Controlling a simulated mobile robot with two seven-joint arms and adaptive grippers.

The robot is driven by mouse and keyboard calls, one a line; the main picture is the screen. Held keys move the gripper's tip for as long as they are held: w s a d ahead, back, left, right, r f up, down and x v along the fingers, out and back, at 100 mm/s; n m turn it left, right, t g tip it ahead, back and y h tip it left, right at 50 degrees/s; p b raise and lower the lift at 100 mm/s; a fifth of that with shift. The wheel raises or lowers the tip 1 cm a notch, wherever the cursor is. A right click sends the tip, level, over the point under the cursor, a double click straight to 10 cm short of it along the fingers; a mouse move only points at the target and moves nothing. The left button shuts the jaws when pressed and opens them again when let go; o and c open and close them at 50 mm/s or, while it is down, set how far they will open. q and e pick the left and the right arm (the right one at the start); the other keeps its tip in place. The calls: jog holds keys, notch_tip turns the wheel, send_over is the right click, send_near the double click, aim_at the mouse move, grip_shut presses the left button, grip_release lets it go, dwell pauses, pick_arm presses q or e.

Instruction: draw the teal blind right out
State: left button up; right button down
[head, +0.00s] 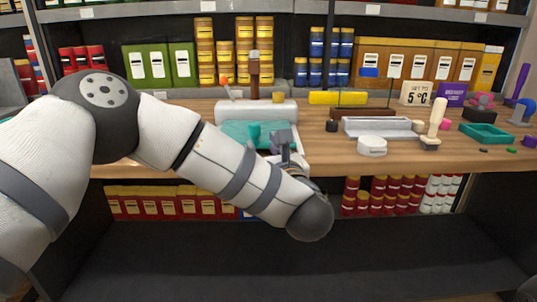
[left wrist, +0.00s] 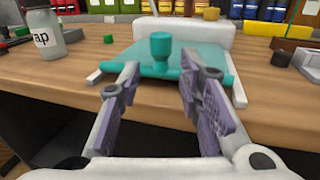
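The teal blind (head: 235,128) is a flat plate with an upright teal knob (head: 253,133) on top. It lies in front of a white block (head: 256,110) on the bench. In the left wrist view the teal blind (left wrist: 146,64) sits between two pale side rails, with the knob (left wrist: 161,48) near its middle. My left gripper (left wrist: 159,72) is open, its purple-padded fingers apart and pointing at the plate, with the knob beyond and between the fingertips. Nothing is held. In the head view my left gripper (head: 283,142) is partly hidden by its own wrist. My right gripper is not in view.
The wooden bench (head: 330,165) has a front edge just below the blind. A bottle (left wrist: 44,38) stands left in the left wrist view. Shelves stand behind.

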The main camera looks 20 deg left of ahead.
pick_arm(q)
jog(key=v, duration=0.6)
jog(key=s+d+f+m+g+h+p, duration=0.1)
jog(key=s+f+m+h, duration=0.25)
jog(key=f+m, duration=0.55)
jog(key=s+d+f+m+g+h, duration=0.1)
jog(key=s+d+f+m+h, duration=0.2)
jog(key=f+m, duration=0.65)
jog(key=s+a+f+m+g+h, duration=0.2)
jog(key=s+f+m+g, duration=0.15)
jog(key=s+f, duration=0.25)
jog(key=s+a+f+m+g+h, duration=0.2)
jog(key=s+f+m, duration=0.3)
jog(key=s+f, duration=0.1)
jog(key=s+a+f+m+g, duration=0.1)
jog(key=s+a+m+g, duration=0.2)
jog(key=s, duration=0.7)
jog(key=s+a+f+m+g+y+p, duration=0.1)
jog(key=s+a+m+g, duration=0.2)
jog(key=s+m, duration=0.4)
jog(key=s+a+f+m+g, duration=0.1)
jog(key=s+a+m+g, duration=0.3)
jog(key=s, duration=0.9)
jog(key=shift+f+m+p, duration=0.35)
jog(key=shift+m+p, duration=0.05)
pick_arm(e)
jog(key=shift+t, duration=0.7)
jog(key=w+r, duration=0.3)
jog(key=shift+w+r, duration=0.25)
